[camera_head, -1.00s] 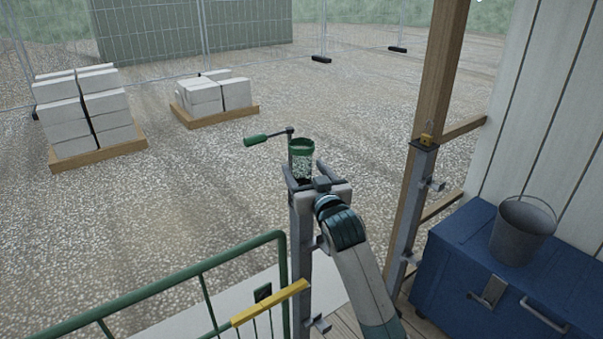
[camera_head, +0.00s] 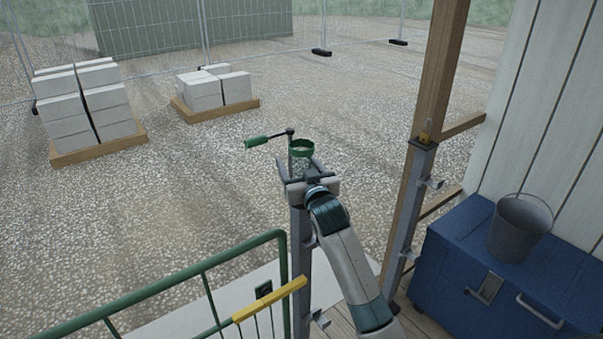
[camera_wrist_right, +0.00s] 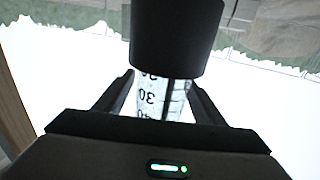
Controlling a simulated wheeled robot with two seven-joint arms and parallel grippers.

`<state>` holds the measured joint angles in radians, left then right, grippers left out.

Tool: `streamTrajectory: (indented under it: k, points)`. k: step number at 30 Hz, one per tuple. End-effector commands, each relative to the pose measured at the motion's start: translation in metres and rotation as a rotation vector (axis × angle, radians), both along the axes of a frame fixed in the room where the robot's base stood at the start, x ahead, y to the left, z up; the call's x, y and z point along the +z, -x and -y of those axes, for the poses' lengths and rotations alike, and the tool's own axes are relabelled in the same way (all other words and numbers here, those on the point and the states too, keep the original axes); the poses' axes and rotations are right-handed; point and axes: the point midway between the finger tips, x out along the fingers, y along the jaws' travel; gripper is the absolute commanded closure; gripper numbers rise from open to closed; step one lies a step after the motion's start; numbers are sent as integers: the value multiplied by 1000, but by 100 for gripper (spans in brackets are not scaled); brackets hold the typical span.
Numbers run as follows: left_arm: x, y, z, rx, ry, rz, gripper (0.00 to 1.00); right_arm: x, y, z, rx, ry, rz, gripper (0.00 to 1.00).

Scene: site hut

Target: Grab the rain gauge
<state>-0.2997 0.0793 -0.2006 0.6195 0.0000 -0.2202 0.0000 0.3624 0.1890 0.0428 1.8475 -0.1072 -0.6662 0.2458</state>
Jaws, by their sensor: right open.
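The rain gauge (camera_head: 302,149) has a green rim at the top and a clear body. It stands upright by the top of a grey metal post (camera_head: 300,265). In the right wrist view its clear tube (camera_wrist_right: 162,98) shows black numbers and marks, below its dark wide top (camera_wrist_right: 178,38). My right gripper (camera_head: 300,172) is open, with one finger on each side of the clear tube; in the right wrist view gaps show between the fingers (camera_wrist_right: 162,92) and the tube. The gripper hides the gauge's lower part. My left gripper is not in view.
A green-handled arm (camera_head: 262,140) sticks out left of the post top, close to the gauge. A green railing (camera_head: 180,285) with a yellow bar (camera_head: 270,302) stands at front left. A wooden post (camera_head: 428,110), blue chest (camera_head: 450,265) and bucket (camera_head: 518,230) are at right.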

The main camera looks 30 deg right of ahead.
Motion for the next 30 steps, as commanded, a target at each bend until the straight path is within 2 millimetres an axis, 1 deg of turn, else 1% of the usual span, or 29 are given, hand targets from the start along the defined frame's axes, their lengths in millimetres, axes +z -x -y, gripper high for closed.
streamTrajectory:
  k: [13, 14, 15, 17, 18, 19, 30]
  points:
    - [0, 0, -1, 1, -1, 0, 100, 0, 0, 0, 0, 0, 1, 37]
    - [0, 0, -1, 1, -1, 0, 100, 0, 0, 0, 0, 0, 1, 44]
    - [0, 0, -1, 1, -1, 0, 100, 0, 0, 0, 0, 0, 1, 53]
    - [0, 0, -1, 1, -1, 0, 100, 0, 0, 0, 0, 0, 1, 68]
    - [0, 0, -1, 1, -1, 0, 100, 0, 0, 0, 0, 0, 1, 77]
    - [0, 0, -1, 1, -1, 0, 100, 0, 0, 0, 0, 0, 1, 83]
    - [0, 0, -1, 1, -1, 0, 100, 1, 0, 0, 0, 0, 2, 83]
